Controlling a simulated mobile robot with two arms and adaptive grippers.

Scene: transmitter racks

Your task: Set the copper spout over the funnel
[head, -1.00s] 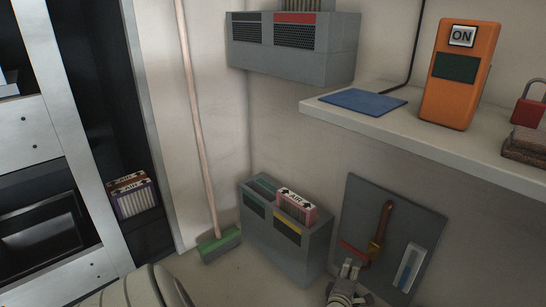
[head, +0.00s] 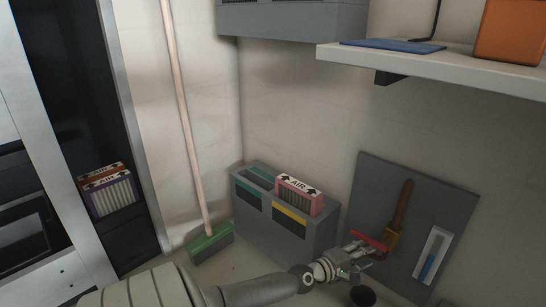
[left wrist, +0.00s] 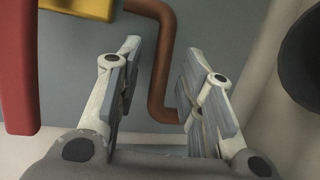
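The copper spout (head: 403,205) is a brown pipe on a grey board. It rises from a yellow body (head: 391,243) with a red handle (head: 369,240). In the left wrist view the bent spout (left wrist: 165,65) runs from the yellow body (left wrist: 90,8), and the red handle (left wrist: 18,70) is at left. My left gripper (head: 368,255) is just below the red handle in the head view. In its wrist view the left gripper (left wrist: 162,60) is open, with the spout's bend showing between its fingers. A dark round cup, perhaps the funnel (head: 362,296), is below the gripper. My right gripper is out of view.
The grey board (head: 445,205) also carries a white-and-blue gauge (head: 433,258). A grey bin (head: 283,233) with a pink AIR filter (head: 300,197) stands to the left. A shelf (head: 440,68) overhangs the board. A green broom (head: 210,242) leans left.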

